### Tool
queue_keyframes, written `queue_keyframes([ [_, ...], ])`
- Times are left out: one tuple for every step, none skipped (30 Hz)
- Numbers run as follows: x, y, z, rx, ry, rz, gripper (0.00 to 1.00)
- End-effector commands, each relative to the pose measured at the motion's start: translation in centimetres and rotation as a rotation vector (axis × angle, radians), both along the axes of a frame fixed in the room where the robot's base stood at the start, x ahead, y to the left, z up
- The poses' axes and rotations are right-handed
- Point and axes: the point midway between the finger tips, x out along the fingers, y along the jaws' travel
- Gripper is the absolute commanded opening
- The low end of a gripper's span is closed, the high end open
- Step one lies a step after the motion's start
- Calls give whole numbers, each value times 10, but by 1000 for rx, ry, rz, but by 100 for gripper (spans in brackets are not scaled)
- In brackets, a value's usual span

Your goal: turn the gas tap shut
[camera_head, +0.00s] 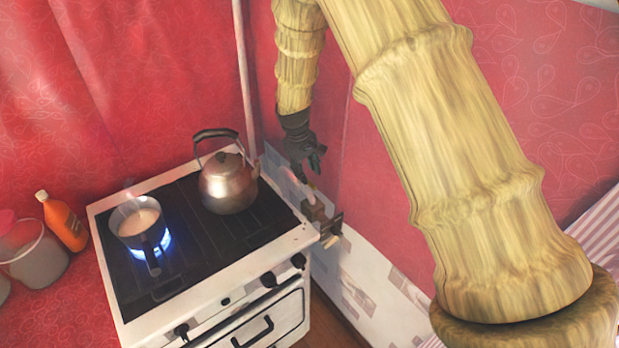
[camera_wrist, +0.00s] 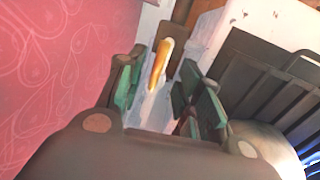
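The gas tap shows as a yellow-orange lever (camera_wrist: 160,62) in the wrist view, lying lengthwise between my fingers.
The white stove (camera_head: 220,291) stands close left of my gripper. A kettle (camera_head: 228,184) sits on it, and a steaming saucepan (camera_head: 136,220) stands over a blue flame (camera_head: 165,240). An orange bottle (camera_head: 63,222) is at the left. A red wall (camera_head: 375,180) is close on the right.

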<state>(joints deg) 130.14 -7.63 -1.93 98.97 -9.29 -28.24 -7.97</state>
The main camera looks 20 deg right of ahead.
Motion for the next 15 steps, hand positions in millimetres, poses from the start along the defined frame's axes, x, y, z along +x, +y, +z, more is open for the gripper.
queue_keyframes([
  [0,-1,-4,-1,2,0,36],
  [0,-2,-8,0,3,-1,36],
  [0,-3,-13,0,3,-1,36],
  [1,-4,-17,-1,2,0,36],
  [1,-4,-20,-1,2,0,36],
  [1,-5,-25,-1,2,0,36],
  [2,-6,-28,-1,2,0,36],
  [2,-6,-30,0,1,-1,36],
  [2,-7,-34,-1,2,-1,36],
  [3,-7,-37,-1,2,-1,36],
  [3,-8,-39,0,1,-1,36],
  [3,-8,-41,0,0,-1,36],
  [3,-9,-43,0,0,-1,36],
  [3,-9,-45,0,0,-1,36],
  [3,-9,-46,0,0,-1,36],
])
